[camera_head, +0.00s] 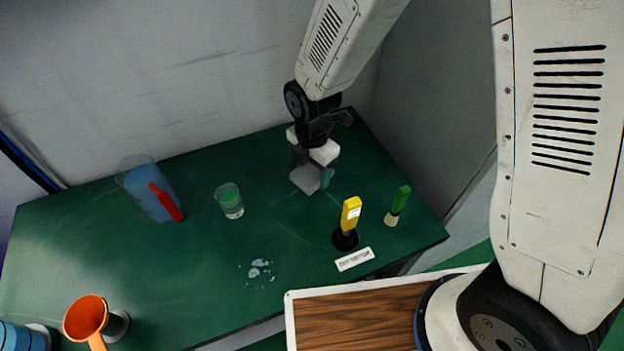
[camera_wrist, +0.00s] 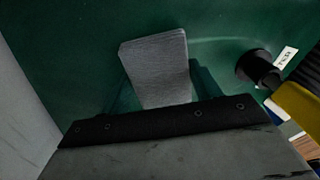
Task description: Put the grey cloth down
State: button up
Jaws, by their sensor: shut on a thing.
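The grey cloth (camera_head: 304,179) is a small flat grey piece under my gripper (camera_head: 316,168), over the back right part of the green table (camera_head: 190,262). In the wrist view the grey cloth (camera_wrist: 157,65) sticks out beyond the dark edge of my gripper. My gripper is shut on the cloth and points down. The cloth is close to the tabletop; I cannot tell whether it touches it. The part of the cloth inside the jaws is hidden.
Right of the cloth stand a yellow-handled tool (camera_head: 351,214) in a black base and a green-handled brush (camera_head: 398,205), with a white label (camera_head: 354,259) in front. A pale spill (camera_head: 260,268) lies front centre.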

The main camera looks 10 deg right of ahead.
aim_at(313, 180)
jog(key=shift+f, duration=2.15)
